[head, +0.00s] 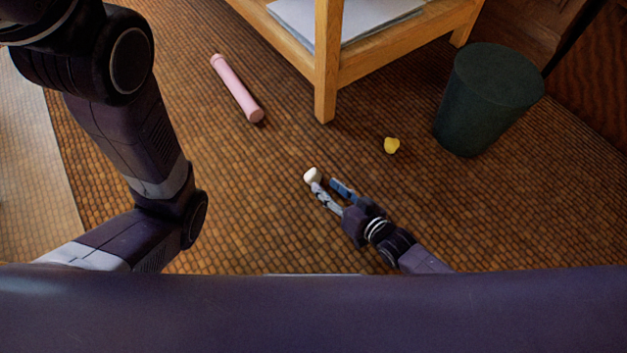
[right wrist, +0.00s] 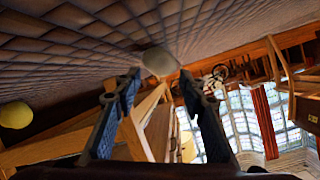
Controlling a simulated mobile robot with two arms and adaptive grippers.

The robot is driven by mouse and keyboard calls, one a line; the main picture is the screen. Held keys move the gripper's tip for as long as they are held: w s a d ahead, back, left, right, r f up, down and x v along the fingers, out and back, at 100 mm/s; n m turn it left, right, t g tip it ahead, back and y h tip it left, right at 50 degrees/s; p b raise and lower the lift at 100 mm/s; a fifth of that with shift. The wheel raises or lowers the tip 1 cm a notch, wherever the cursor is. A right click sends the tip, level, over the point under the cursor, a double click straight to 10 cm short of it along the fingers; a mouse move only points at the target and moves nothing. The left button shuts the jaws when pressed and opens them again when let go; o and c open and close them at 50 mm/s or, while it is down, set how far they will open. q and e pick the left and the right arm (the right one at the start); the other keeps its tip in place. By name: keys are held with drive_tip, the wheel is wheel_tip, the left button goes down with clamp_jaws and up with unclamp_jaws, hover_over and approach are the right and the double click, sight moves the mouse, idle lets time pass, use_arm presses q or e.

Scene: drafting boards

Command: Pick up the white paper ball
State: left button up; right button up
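The white paper ball (head: 312,175) lies on the brown tiled floor, in the middle of the head view. My right gripper (head: 325,184) is low over the floor with its two fingers apart and nothing held. In the head view the ball is at the tip of the left-hand finger. In the right wrist view the ball (right wrist: 158,61) shows just beyond the open fingertips (right wrist: 163,76), between them in the picture. I cannot tell whether a finger touches it. My left arm shows at the left, but its gripper is out of view.
A yellow crumpled ball (head: 391,145) lies on the floor to the right, also seen in the right wrist view (right wrist: 16,115). A dark green bin (head: 487,100) stands behind it. A pink tube (head: 237,88) lies at the upper left. A wooden table leg (head: 326,65) stands behind the white ball.

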sight(318, 180)
drive_tip(key=b+x, duration=0.4)
drive_tip(key=shift+f, duration=0.35)
drive_tip(key=shift+w+a+b, duration=0.35)
drive_tip(key=shift+w+a, duration=0.05)
drive_tip(key=shift+w, duration=0.15)
drive_tip(key=c, duration=0.4)
drive_tip(key=shift+o, duration=0.2)
